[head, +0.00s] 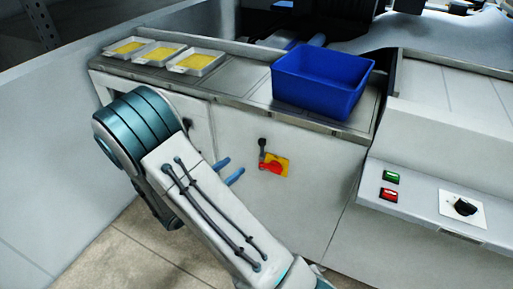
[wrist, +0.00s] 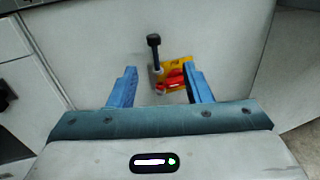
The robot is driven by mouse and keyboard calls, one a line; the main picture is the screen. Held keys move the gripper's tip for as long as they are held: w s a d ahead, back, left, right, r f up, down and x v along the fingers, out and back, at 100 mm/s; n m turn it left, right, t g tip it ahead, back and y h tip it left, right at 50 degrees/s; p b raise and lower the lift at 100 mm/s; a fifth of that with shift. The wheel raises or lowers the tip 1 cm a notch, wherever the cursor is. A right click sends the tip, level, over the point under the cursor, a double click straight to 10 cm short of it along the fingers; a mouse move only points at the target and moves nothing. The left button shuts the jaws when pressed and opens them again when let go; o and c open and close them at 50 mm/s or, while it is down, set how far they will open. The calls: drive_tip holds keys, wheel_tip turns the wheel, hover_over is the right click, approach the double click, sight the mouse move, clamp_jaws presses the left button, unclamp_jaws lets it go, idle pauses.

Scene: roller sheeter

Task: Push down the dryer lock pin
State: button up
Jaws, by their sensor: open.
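A small upright pin with a black knob (head: 262,145) stands on the pale cabinet front, just left of a red rotary handle on a yellow plate; it looks like the lock pin. In the wrist view the pin (wrist: 154,42) has a grey lower part and shows beyond the fingertips, roughly between them. My gripper (head: 237,165) has two blue fingers, open and empty. It is left of and slightly below the pin in the head view, and apart from it. In the wrist view my gripper (wrist: 162,72) points toward the cabinet front.
The red handle (head: 272,167) is close beside the pin. A blue bin (head: 318,88) and several white trays with yellow contents (head: 195,61) stand on the cabinet top (head: 240,82). At right, a control panel (head: 425,205) has green and red buttons and a black knob.

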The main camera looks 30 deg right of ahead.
sight(260, 143)
drive_tip(key=shift+n+t, duration=0.3)
drive_tip(key=x, duration=1.3)
drive_tip(key=shift+w+d+f+p, duration=0.1)
drive_tip(key=shift+w+f+p, duration=0.25)
drive_tip(key=shift+w, duration=0.1)
